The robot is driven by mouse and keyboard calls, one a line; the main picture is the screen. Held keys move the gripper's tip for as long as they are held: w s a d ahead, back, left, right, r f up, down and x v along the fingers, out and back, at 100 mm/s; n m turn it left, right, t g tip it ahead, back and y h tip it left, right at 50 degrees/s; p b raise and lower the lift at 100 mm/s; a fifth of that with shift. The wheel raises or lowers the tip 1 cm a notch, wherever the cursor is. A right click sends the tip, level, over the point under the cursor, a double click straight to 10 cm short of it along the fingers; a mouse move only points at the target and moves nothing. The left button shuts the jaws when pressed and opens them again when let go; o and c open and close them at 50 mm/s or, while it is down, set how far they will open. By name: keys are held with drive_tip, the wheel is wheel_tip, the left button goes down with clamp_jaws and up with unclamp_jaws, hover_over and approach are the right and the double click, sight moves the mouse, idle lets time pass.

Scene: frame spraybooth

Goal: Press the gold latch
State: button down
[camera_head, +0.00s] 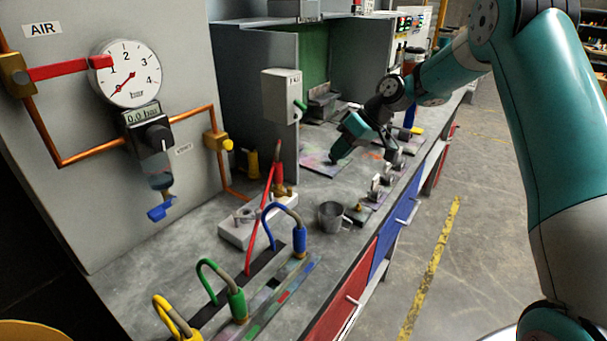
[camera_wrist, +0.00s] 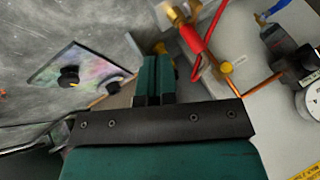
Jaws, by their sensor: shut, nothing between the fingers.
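My gripper (camera_head: 338,155) hangs low over the far part of the bench, above a paint-stained plate (camera_head: 318,163). In the wrist view my gripper (camera_wrist: 155,70) has its teal fingers together, with nothing visible between them. Small gold or brass parts show in several places, and I cannot tell which is the latch. Brass also shows at the top of the wrist view, on a coupling (camera_wrist: 175,12) beside a red part. My gripper is apart from the brass fitting in the head view.
A pressure gauge (camera_head: 125,74) reading 0.0 bar and copper pipes stand on the left panel. A grey box (camera_head: 281,96) is on the booth wall. Blue, green and yellow hoses and a metal cup (camera_head: 331,215) occupy the near bench. The floor on the right is clear.

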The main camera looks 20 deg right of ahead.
drive_tip(key=a+f+p, duration=0.1)
drive_tip(key=a+f, duration=0.1)
drive_tip(key=a, duration=0.1)
drive_tip(key=a+f+p, duration=0.1)
drive_tip(key=a+f, duration=0.2)
drive_tip(key=a+f+p, duration=0.2)
drive_tip(key=a, duration=0.1)
drive_tip(key=shift+w+a+f, duration=0.2)
drive_tip(key=shift+a+f, duration=0.1)
drive_tip(key=shift+a, duration=0.05)
